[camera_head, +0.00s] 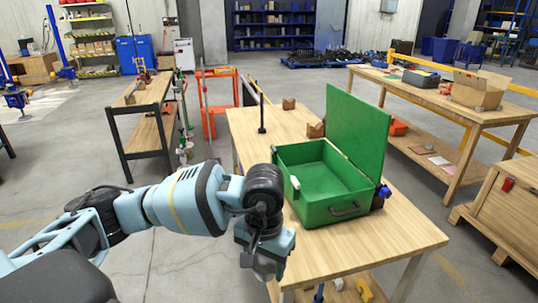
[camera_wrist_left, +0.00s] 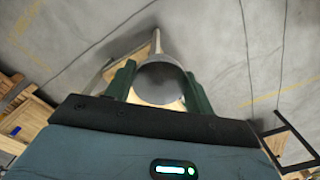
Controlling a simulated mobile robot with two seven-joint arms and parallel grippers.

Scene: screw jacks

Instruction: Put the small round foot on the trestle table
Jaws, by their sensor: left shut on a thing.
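My left gripper (camera_head: 264,268) is at the near left side of the wooden table (camera_head: 405,240) that bears the green box. In the head view it hides part of that table's edge. In the left wrist view its two green fingers (camera_wrist_left: 157,92) are closed on the sides of a grey round piece, the small round foot (camera_wrist_left: 158,80). The foot's flat disc faces the wrist camera; its far side is hidden. In the head view I cannot clearly tell the foot from the gripper. Which table is the trestle table is not certain from the picture. My right gripper is out of view.
An open green box (camera_head: 322,190) with a raised lid stands mid-table. A dark upright rod (camera_head: 262,115) and small brown blocks (camera_head: 316,130) stand farther back. The table's front right corner is clear. Other benches stand left (camera_head: 145,95) and right (camera_head: 450,100).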

